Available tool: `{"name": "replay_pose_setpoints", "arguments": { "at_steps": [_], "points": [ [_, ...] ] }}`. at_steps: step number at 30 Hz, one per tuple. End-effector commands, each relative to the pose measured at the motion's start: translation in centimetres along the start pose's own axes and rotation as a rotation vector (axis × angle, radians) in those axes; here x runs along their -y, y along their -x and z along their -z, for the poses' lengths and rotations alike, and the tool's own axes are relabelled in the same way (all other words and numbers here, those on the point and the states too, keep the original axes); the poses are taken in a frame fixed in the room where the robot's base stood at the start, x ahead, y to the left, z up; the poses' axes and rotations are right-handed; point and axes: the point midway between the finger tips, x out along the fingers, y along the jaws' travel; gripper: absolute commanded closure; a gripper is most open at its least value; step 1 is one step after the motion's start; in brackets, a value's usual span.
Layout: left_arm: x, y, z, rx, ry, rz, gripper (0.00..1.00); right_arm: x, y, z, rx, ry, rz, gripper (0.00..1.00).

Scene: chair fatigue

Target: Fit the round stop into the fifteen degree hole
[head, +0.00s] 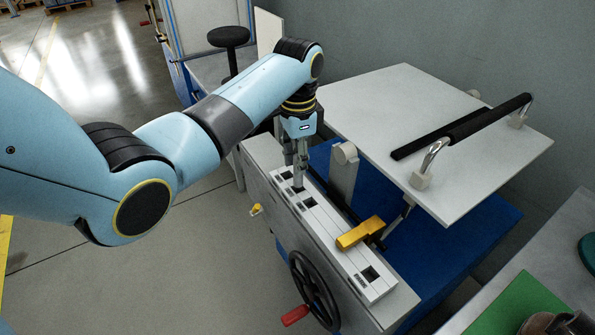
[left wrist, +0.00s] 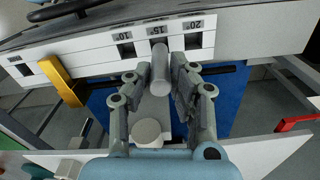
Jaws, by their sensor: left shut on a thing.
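My left gripper (head: 298,172) points down over the white slotted strip (head: 325,228) on the bench. In the left wrist view the gripper (left wrist: 158,76) is shut on the round stop (left wrist: 160,72), a grey cylinder between its fingers. The stop's far end is at the hole marked 15 (left wrist: 158,42), between the holes marked 10 (left wrist: 126,50) and 20 (left wrist: 193,41). I cannot tell whether the end is inside the hole or just above it. My right gripper is not in view.
A round-topped grey post (head: 344,165) stands close behind my gripper. A black handwheel (head: 313,288) with a red grip is on the near side. A white panel (head: 400,110) with a padded bar lies right.

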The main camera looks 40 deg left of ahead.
Motion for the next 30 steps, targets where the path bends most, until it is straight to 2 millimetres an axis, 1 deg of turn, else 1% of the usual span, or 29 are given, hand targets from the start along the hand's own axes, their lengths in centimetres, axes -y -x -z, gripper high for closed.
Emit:
{"name": "replay_pose_setpoints", "arguments": {
  "at_steps": [3, 6, 9, 15, 19, 20, 24, 30],
  "points": [
    [-0.1, -2.0, -0.1, 0.002, 0.000, -0.003, 1.00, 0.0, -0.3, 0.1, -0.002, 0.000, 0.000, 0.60],
    [-0.1, -3.3, -0.1, 0.002, -0.001, -0.002, 1.00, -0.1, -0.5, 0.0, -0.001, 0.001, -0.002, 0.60],
    [-0.1, -3.8, 0.0, 0.000, -0.001, -0.001, 1.00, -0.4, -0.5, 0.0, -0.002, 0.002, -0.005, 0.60],
    [-0.1, -3.7, 0.0, 0.000, -0.001, 0.000, 1.00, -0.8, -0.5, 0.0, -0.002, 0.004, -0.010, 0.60],
    [-0.1, -4.0, 0.0, 0.000, -0.001, -0.001, 1.00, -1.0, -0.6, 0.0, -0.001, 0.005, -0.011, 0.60],
    [-0.1, -4.0, 0.0, 0.001, -0.001, -0.001, 0.76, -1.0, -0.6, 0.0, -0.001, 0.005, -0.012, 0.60],
    [-0.1, -4.0, 0.0, 0.001, -0.001, -0.001, 0.57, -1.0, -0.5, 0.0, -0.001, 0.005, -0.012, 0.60],
    [-0.1, -4.0, 0.0, 0.001, -0.001, -0.001, 0.56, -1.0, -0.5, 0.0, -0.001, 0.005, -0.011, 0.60]
  ]
}}
